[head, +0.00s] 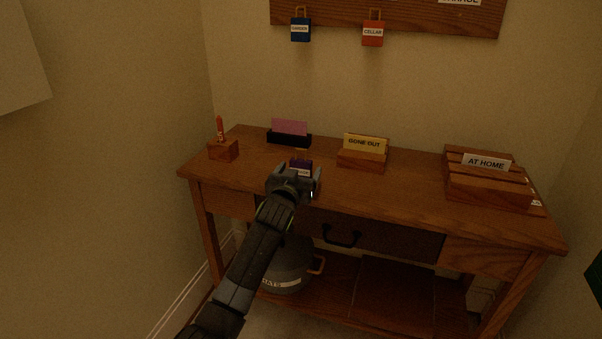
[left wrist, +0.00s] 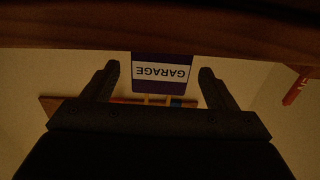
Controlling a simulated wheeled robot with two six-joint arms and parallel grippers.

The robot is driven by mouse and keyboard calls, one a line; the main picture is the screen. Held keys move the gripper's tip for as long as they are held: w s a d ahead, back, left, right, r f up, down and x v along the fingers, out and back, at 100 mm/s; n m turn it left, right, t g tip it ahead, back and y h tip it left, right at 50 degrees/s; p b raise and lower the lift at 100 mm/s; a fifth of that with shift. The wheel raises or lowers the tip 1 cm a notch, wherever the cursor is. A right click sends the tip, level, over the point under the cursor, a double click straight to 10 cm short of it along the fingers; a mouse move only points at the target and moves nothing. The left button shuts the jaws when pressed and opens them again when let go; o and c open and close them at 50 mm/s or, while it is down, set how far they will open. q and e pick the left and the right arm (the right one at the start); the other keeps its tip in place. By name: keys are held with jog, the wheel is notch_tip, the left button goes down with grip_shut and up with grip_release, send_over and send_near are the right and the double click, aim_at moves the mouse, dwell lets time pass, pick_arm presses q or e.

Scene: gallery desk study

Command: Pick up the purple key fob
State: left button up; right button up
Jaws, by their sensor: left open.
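The purple key fob (head: 301,163) has a tan loop on top and a white GARAGE label. It is at the desk's front-middle, partly hidden behind my left gripper (head: 295,178). In the left wrist view the fob (left wrist: 162,59) appears upside down, between the two fingers. My left gripper is open, with a gap on each side of the fob and no finger seen touching it. How deep the fob sits between the fingertips is hard to tell. My right gripper does not show.
The wooden desk (head: 400,194) also holds a red stick in a block (head: 223,151), a black card holder (head: 289,138), a GONE OUT stand (head: 362,159) and an AT HOME rack (head: 488,188). Blue (head: 301,34) and red (head: 373,38) fobs hang on the wall board (head: 420,17).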

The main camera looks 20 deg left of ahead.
pick_arm(q)
jog(key=shift+w, duration=1.15)
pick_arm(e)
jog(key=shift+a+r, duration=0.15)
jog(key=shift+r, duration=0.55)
